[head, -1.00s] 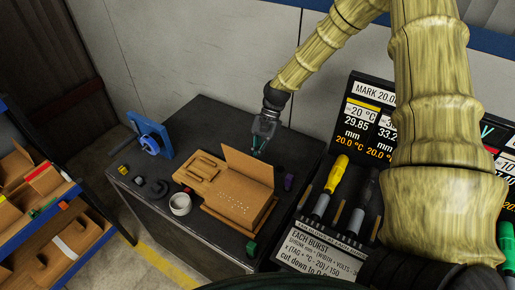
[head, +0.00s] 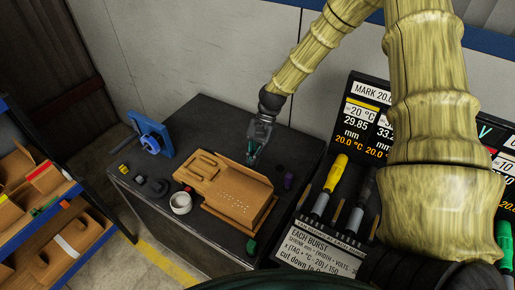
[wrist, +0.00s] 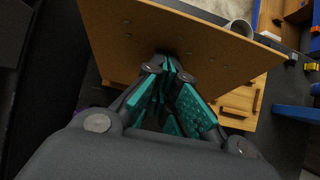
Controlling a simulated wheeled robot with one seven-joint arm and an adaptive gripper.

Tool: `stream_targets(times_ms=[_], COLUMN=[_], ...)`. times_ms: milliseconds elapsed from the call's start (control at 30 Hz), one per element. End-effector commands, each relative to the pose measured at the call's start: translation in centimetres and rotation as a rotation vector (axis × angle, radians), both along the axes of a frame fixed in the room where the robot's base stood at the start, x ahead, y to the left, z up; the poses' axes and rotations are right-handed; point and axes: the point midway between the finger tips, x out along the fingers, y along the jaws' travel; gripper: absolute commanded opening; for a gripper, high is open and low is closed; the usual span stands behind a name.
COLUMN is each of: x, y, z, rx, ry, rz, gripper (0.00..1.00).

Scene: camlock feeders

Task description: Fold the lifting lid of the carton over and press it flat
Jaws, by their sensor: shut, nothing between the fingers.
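The brown carton (head: 212,207) sits on the dark table. Its lid (head: 240,180) lies low across the right part of the carton in the head view, and a row of small holes shows there. I cannot tell whether it is fully flat. In the wrist view the brown panel (wrist: 205,50) fills the area ahead of the fingers. My gripper (head: 252,158) is at the carton's far edge, fingers shut and empty. In the wrist view its teal fingertips (wrist: 167,65) are against or very close to the panel; contact cannot be told.
A white cup (head: 181,203) stands near the carton's front left. A blue fixture (head: 150,136) is at the table's back left. A screwdriver rack (head: 318,245) stands beyond the table's right side.

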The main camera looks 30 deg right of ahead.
Motion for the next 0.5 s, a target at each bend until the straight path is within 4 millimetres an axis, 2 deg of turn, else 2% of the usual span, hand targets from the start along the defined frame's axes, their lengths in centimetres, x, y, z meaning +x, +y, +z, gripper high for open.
stream_targets(times_ms=[500], x=[-0.9], y=[1.5], z=[-0.9], rx=[-0.001], ry=[0.001], rz=[0.000], gripper=[0.00])
